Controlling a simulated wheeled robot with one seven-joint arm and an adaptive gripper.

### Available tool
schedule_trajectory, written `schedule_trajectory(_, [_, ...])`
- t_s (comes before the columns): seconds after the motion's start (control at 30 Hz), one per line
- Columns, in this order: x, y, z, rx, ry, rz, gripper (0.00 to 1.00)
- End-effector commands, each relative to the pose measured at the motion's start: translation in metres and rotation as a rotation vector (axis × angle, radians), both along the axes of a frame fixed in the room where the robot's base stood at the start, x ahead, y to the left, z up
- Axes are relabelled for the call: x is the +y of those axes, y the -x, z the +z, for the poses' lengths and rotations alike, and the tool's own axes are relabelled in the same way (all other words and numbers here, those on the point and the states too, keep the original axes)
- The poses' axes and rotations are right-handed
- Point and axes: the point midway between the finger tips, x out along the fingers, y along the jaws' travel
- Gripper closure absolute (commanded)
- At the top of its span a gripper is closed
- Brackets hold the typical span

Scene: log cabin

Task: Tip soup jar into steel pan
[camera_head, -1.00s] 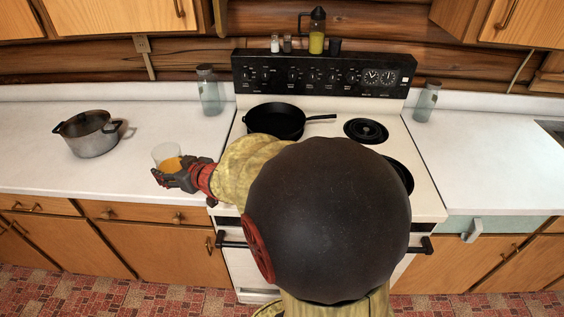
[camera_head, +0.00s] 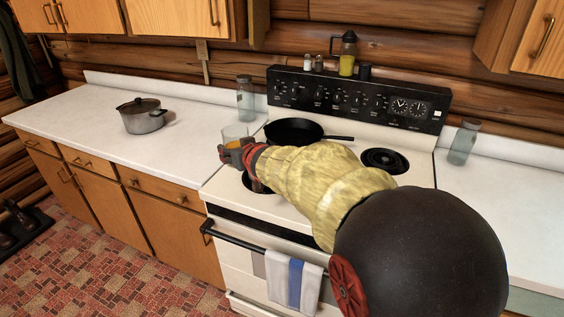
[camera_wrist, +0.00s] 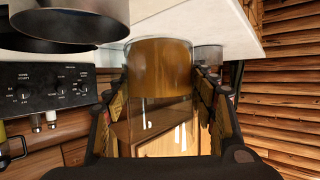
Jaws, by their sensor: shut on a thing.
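A clear glass jar (camera_head: 236,133) with orange soup in its lower part is upright in my gripper (camera_head: 234,152). In the wrist view the jar (camera_wrist: 161,68) stands between both fingers (camera_wrist: 162,92), and that picture is upside down. My gripper is shut on the jar over the left edge of the stove. A grey steel pot (camera_head: 143,122) with a dark lid stands on the left counter. A black frying pan (camera_head: 293,132) sits on the back left burner, right of the jar, apart from it.
The white stove (camera_head: 390,188) has a bare back right burner (camera_head: 385,160). Glass bottles stand on the counters left (camera_head: 245,98) and right (camera_head: 462,143). A coffee press (camera_head: 348,55) and shakers sit on the stove's back panel. The left counter (camera_head: 85,108) is mostly clear.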

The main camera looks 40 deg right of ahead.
Motion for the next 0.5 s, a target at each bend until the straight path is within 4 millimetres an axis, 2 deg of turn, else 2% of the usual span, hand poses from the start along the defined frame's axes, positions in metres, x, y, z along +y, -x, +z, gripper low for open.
schedule_trajectory(0.5, [-0.0053, 0.0033, -0.0004, -0.004, -0.02, -0.024, 0.86])
